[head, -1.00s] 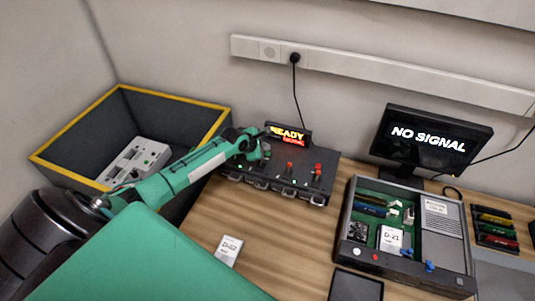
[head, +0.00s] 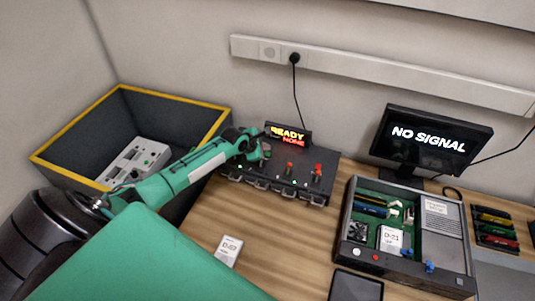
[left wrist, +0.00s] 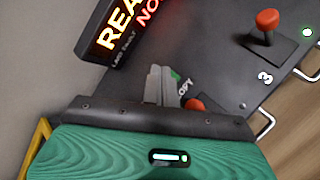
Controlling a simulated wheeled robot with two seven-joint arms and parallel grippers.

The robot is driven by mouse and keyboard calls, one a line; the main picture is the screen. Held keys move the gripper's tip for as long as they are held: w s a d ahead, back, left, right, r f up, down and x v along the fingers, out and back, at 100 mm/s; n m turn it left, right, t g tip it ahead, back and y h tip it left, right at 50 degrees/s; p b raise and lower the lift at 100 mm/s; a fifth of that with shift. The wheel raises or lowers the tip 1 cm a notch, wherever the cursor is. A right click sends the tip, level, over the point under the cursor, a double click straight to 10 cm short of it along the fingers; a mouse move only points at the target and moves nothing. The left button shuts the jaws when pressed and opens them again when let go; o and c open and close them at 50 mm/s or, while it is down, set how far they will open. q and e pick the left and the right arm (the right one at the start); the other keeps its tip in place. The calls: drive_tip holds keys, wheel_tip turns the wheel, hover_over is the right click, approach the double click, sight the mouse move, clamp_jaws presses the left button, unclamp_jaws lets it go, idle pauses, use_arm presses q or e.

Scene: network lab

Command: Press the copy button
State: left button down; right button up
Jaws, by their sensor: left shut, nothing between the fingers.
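The black copier box (head: 300,170) stands at the back of the desk, with a lit display (head: 288,135) reading READY and NONE. Red-topped levers (head: 318,170) rise from its top, and one lever (left wrist: 266,22) shows in the left wrist view beside the number 3. The copy button (left wrist: 175,76) is a green patch beside the partly visible COPY label, mostly hidden by my fingers. My left gripper (left wrist: 160,75) is shut and empty, its tips over or at the button. I cannot tell whether they touch it. In the head view, my left gripper (head: 264,152) hides the button.
A dark bin with a yellow rim (head: 60,140) stands at the left, holding a grey power strip-like unit (head: 135,160). A label card (head: 229,250) lies on the desk. An open computer case (head: 350,215) and a monitor (head: 430,140) reading NO SIGNAL stand at the right.

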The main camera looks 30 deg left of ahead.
use_arm(q)
drive_tip(key=shift+f, duration=0.15)
idle(0.5)
drive_tip(key=shift+f, duration=0.25)
drive_tip(key=shift+f, duration=0.4)
idle(0.8)
drive_tip(key=shift+r+p, duration=0.8)
drive_tip(key=shift+p, duration=0.45)
wheel_tip(320, 180, up, 5)
drive_tip(key=p, duration=0.6)
